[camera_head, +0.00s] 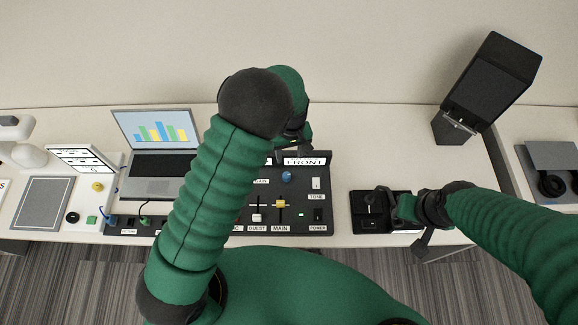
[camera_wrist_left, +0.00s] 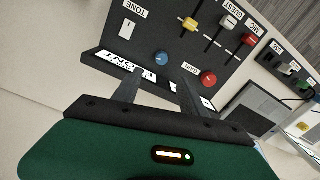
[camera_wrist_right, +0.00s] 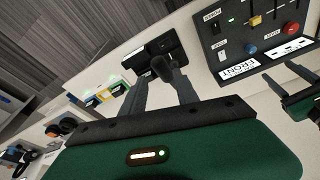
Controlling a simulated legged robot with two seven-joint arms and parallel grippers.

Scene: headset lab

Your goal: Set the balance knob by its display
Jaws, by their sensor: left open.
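A black console (camera_head: 318,212) carries a blue knob (camera_head: 287,176) under a sign reading FRONT (camera_head: 304,161). In the left wrist view the blue knob (camera_wrist_left: 161,58) and a red knob (camera_wrist_left: 208,77) lie beyond the fingertips. I cannot read a balance label or a display value. My left gripper (camera_head: 301,148) is open and empty over the console's back edge, partly hidden by my arm. My right gripper (camera_head: 398,206) is at a small black box (camera_head: 358,224). In the right wrist view its fingers (camera_wrist_right: 161,78) are apart, with a dark round part (camera_wrist_right: 162,66) between or beyond the tips; contact is unclear.
A laptop (camera_head: 155,160) with a bar chart stands left of the console. A dark tilted monitor-like stand (camera_head: 490,85) is at the back right. A grey mat (camera_head: 45,203) lies at the left. The table is clear behind the small black box.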

